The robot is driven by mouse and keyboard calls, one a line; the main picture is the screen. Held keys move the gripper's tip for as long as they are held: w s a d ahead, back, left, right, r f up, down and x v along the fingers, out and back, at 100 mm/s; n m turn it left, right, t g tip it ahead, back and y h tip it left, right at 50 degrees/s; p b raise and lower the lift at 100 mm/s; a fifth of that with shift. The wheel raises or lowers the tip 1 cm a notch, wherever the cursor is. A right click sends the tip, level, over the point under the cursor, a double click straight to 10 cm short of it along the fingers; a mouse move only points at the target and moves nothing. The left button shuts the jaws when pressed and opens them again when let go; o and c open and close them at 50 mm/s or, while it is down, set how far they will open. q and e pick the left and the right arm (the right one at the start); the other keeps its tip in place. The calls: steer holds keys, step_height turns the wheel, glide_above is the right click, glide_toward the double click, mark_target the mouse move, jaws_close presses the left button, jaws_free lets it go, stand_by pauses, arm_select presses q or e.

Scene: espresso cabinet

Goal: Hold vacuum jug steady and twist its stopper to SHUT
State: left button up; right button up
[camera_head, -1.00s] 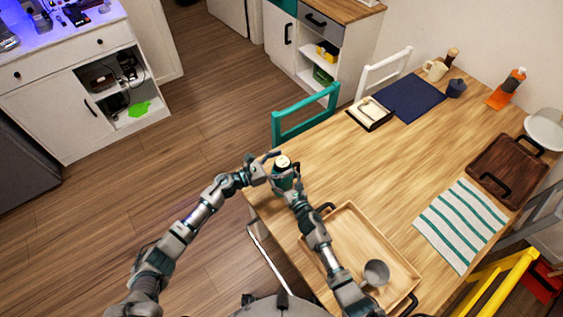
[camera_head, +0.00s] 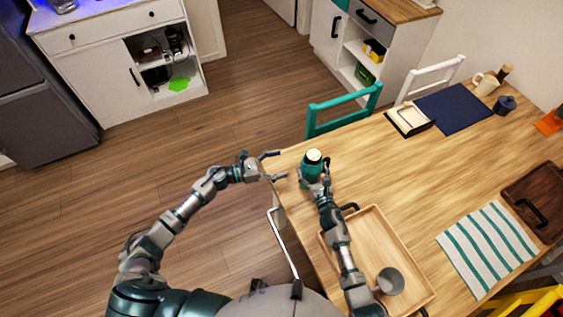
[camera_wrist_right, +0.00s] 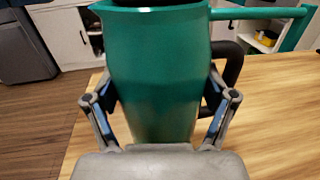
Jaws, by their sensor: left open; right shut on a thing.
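The vacuum jug (camera_head: 307,176) is teal with a pale-topped stopper (camera_head: 314,156). It stands upright near the table's left edge. My right gripper (camera_head: 315,186) is shut around its body from the near side. In the right wrist view the jug (camera_wrist_right: 155,75) fills the middle, with my right gripper's (camera_wrist_right: 160,115) fingers on both sides and a black handle (camera_wrist_right: 232,65) at right. My left gripper (camera_head: 280,165) is open and empty, left of the jug and apart from it. The stopper's marking is too small to read.
A wooden tray (camera_head: 372,225) with a grey cup (camera_head: 390,281) lies close to my right forearm. A teal chair (camera_head: 345,105) stands behind the jug. A striped cloth (camera_head: 487,245) lies at right. The table's middle is clear.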

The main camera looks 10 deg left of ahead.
steer(key=o, duration=1.7)
steer(key=shift+c, duration=0.2)
steer(key=v, duration=1.2)
steer(key=shift+f, duration=0.1)
steer(key=shift+a, duration=0.1)
